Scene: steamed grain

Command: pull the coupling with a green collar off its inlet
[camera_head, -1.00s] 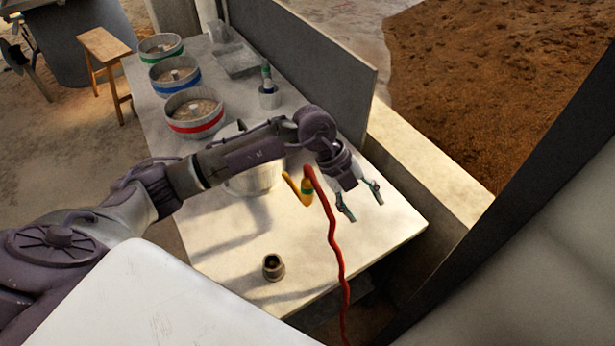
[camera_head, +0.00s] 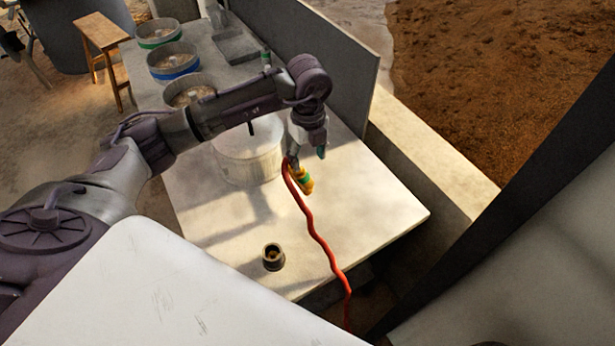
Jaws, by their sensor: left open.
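The yellow coupling with a green collar (camera_head: 304,179) is on the right of the pale steamer pot (camera_head: 243,167), with a red hose (camera_head: 317,232) running from it. My left gripper (camera_head: 308,158) is open and points down just above the coupling, one finger on each side of its upper end as seen from here. Whether the fingers touch it cannot be told. The inlet is not clearly visible behind the coupling and gripper. My right gripper is not in view.
A dark round socket (camera_head: 273,257) stands near the front edge of the pale table (camera_head: 215,215). Several banded tubs, such as the green-banded one (camera_head: 158,33), stand at the back left. A grey panel (camera_head: 345,85) borders the right side. The table's right corner is clear.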

